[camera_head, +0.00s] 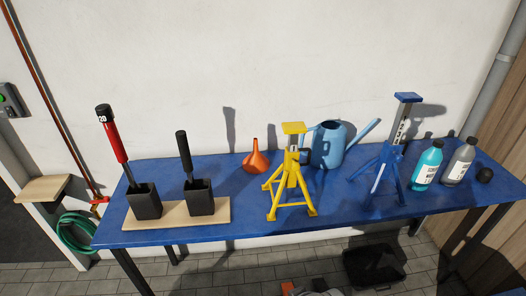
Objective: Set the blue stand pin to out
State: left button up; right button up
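The blue stand (388,162) stands upright on its splayed legs on the right half of the blue bench top. Its grey post (402,128) is extended well above the legs and carries a blue saddle (408,97). Its pin is too small to make out, so I cannot tell whether it is in or out. A similar yellow stand (289,184) stands left of it, with its saddle much lower. Neither of my grippers is in view.
The blue bench (330,217) holds a blue watering can (329,148) behind the stands, an orange funnel (256,160), a teal bottle (427,166) and a grey bottle (459,163). Two black holders with handled tools stand on a wooden board (187,220) at left.

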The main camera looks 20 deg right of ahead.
aim_at(399, 158)
jog(key=z, duration=1.75)
